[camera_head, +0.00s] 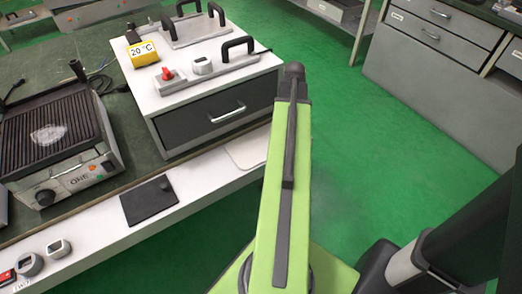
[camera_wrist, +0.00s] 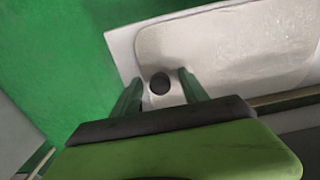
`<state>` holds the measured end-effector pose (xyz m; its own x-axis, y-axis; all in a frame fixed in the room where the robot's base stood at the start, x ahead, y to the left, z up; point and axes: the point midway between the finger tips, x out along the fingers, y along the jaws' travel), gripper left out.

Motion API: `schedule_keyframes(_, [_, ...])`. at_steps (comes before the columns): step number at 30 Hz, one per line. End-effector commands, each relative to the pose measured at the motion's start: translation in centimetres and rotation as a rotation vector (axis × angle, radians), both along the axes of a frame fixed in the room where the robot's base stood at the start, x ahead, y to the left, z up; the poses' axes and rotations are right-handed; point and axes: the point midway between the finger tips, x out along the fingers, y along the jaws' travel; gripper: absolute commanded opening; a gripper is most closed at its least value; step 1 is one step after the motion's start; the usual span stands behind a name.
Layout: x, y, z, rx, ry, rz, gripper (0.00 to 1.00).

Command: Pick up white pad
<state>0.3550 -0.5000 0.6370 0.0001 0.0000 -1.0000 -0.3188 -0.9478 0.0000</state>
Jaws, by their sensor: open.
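The white pad (camera_wrist: 235,45) is a flat, rounded sheet lying on a white bench edge in the wrist view. A round black knob (camera_wrist: 160,83) sits at its near left end. My gripper (camera_wrist: 160,96) is open, with one finger on each side of the knob; I cannot tell whether they touch it. In the head view part of the white pad (camera_head: 248,148) shows on the bench edge, left of my green arm. The arm hides the rest of the pad and my gripper there.
A white-topped drawer unit (camera_head: 215,115) with handles and a yellow 20 °C display (camera_head: 143,53) stands behind. A grill (camera_head: 55,145) is at far left. Green floor is open at right.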

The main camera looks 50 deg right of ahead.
Motion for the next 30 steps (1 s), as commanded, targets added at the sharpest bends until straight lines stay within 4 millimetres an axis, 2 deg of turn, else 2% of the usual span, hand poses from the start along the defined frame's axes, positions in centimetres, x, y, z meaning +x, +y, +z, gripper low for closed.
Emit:
schedule_keyframes(6, [0.02, 0.02, 0.01, 0.000, 0.000, 0.000, 0.50])
schedule_keyframes(18, [0.05, 0.03, 0.01, 0.000, 0.000, 0.001, 0.00])
schedule_keyframes(30, [0.15, 0.13, 0.02, 0.000, 0.000, 0.003, 0.00])
